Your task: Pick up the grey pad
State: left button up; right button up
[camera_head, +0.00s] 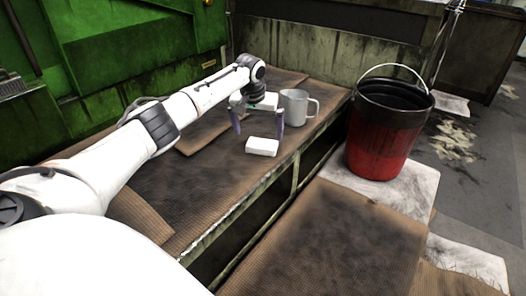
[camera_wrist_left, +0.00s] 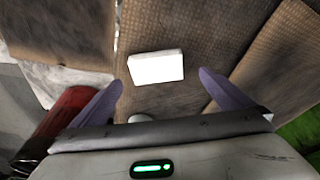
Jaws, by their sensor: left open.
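The pad (camera_head: 262,146) is a small pale rectangular block, looking almost white, lying flat on the brown bench mat near the bench's front edge. It also shows in the left wrist view (camera_wrist_left: 155,67), ahead of and between the fingertips. My left gripper (camera_head: 258,133) is open, its two purple fingers pointing down above and just behind the pad. In the left wrist view the fingers (camera_wrist_left: 161,79) are spread wider than the pad, with nothing between them. The height gap to the pad is hard to tell. My right gripper is not in view.
A grey metal mug (camera_head: 294,106) stands close to the right of my left gripper. The bench (camera_head: 190,205) is covered with overlapping brown mats. A red and black bucket (camera_head: 385,135) stands on the floor to the right. A green machine (camera_head: 130,45) is behind.

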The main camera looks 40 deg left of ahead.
aim_at(262, 144)
pick_arm(q)
jog(key=shift+x, duration=0.75)
jog(key=b+x, duration=0.3)
jog(key=x, duration=0.1)
jog(key=shift+w+d, duration=0.1)
jog(key=shift+d, duration=0.25)
jog(key=shift+w+f+b, duration=0.1)
jog(key=shift+f+b, duration=0.15)
jog(key=shift+b, duration=0.05)
jog(key=shift+a+f, duration=0.1)
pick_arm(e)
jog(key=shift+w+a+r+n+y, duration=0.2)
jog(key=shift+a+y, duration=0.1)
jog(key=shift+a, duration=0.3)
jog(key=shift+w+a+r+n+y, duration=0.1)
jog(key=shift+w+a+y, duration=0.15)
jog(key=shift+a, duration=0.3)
pick_arm(q)
jog(key=shift+c, duration=0.4)
